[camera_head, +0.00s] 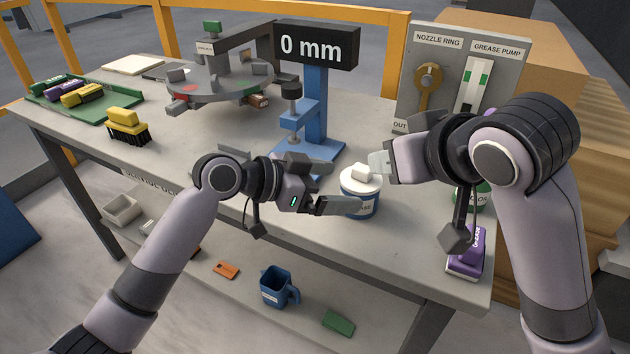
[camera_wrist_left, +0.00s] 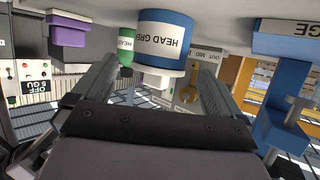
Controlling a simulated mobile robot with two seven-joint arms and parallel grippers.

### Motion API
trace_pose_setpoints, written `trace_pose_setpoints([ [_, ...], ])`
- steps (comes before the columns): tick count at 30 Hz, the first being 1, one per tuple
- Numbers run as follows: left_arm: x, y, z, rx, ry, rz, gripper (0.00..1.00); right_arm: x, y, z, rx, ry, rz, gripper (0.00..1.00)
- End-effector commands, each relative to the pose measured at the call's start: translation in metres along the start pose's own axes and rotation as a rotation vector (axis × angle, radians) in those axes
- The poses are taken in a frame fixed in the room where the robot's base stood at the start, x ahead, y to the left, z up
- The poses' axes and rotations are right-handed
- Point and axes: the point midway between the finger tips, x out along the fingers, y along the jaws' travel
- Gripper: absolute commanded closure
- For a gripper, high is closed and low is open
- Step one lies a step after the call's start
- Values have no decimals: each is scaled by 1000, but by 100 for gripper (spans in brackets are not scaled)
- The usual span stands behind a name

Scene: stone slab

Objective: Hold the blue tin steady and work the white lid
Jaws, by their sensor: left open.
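The blue tin (camera_head: 359,207) stands upright on the grey bench near its front edge, its label partly covered. The white lid (camera_head: 352,186) sits on top, with a square white knob (camera_head: 364,173). The tin also shows upside down in the left wrist view (camera_wrist_left: 150,47), ahead of the spread fingers. My left gripper (camera_head: 335,185) is open at the tin's left side; its nearer finger overlaps the tin's front in the head view. I cannot tell if it touches. My right gripper (camera_head: 379,164) is just right of the knob; its jaw opening is hidden.
A blue gauge stand (camera_head: 316,105) reading "0 mm" stands behind the tin. A panel (camera_head: 450,60) with a nozzle ring and grease pump is at back right. A yellow brush (camera_head: 127,122) lies at left. A blue mug (camera_head: 274,287) is below.

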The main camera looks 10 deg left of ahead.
Motion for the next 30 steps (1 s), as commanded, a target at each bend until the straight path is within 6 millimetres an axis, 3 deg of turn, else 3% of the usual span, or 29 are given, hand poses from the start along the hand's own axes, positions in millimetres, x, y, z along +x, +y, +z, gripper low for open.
trace_pose_setpoints([
  [7,27,0,0,0,1,-2,0,0,0,0,0,0,0,57],
  [18,32,0,0,2,1,-3,0,0,0,0,0,0,0,57],
  [24,32,0,0,1,1,-3,62,0,0,0,0,0,0,57],
  [25,32,0,0,1,1,-3,28,0,0,0,0,0,0,57],
  [30,32,0,0,1,1,-3,79,0,0,0,0,0,0,57],
])
